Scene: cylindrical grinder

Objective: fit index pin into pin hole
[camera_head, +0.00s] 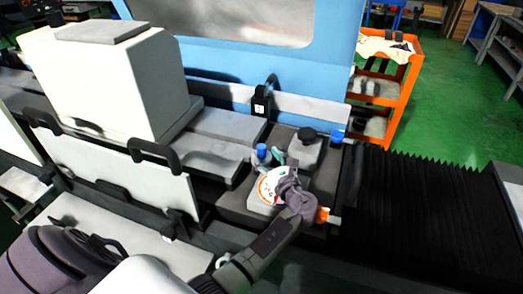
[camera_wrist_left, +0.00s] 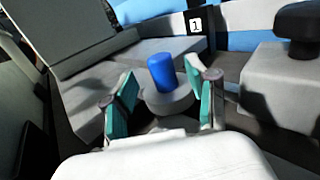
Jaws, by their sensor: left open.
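A blue-capped cylinder that looks like the index pin (camera_head: 262,151) stands upright on the machine in the head view. In the left wrist view the same blue cap (camera_wrist_left: 161,73) rises from a round grey collar (camera_wrist_left: 168,101). My left gripper (camera_head: 285,160) is open and tilted beside the pin in the head view. In the left wrist view its teal fingers (camera_wrist_left: 163,82) stand apart on either side of the cap and collar. I cannot tell how far beyond the fingertips the cap is. No pin hole can be made out. My right gripper is not in view.
A second blue knob (camera_head: 337,136) and a black knob (camera_head: 307,134) stand to the right. A large white housing (camera_head: 105,82) is at left; black bellows (camera_head: 420,195) and an orange cart (camera_head: 405,85) are at right.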

